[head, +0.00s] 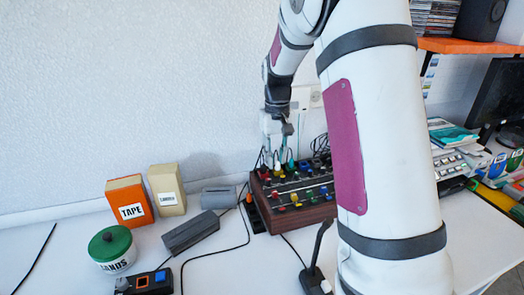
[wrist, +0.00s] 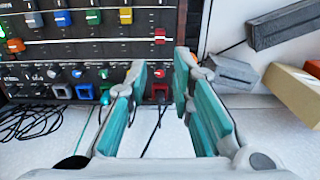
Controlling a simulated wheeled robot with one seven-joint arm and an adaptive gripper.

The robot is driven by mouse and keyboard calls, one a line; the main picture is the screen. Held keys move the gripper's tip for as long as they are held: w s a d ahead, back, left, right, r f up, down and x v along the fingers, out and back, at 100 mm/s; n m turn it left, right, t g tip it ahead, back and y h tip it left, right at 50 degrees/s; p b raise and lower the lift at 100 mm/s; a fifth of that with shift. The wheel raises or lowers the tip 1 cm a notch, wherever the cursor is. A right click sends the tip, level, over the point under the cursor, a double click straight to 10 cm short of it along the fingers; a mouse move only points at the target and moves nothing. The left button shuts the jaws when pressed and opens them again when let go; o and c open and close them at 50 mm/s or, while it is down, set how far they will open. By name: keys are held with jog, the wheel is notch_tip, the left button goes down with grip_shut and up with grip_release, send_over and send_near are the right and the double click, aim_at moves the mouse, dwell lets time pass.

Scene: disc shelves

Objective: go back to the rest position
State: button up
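My gripper (head: 277,140) is above the back edge of a dark mixing console (head: 277,208) with wooden sides and colored fader caps. In the wrist view my gripper (wrist: 160,78) has its two teal-padded fingers apart, with nothing held between them. A red plug or knob (wrist: 160,92) at the console's edge shows between the fingertips; I cannot tell whether they touch it. My arm covers the right part of the console in the head view.
Cables cross the white table. An orange shelf (head: 466,46) is at upper right. The wall is close behind.

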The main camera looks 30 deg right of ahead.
jog(key=s+a+r+t+p, duration=0.1)
jog(key=s+a+r, duration=0.2)
jog(key=s+r, duration=0.15)
jog(key=s+a+r+p, duration=0.2)
jog(key=s+a+r, duration=0.1)
jog(key=r, duration=0.3)
jog(key=s+a+r+n+t+p, duration=0.1)
jog(key=s+a+r, duration=0.3)
jog(key=s, duration=0.9)
jog(key=s+a+r+n+t+p, duration=0.1)
jog(key=s+a+r+p, duration=0.3)
jog(key=s, duration=0.9)
jog(key=shift+a+r+t, duration=0.55)
jog(key=shift+a+t, duration=0.05)
jog(key=shift+a, duration=0.4)
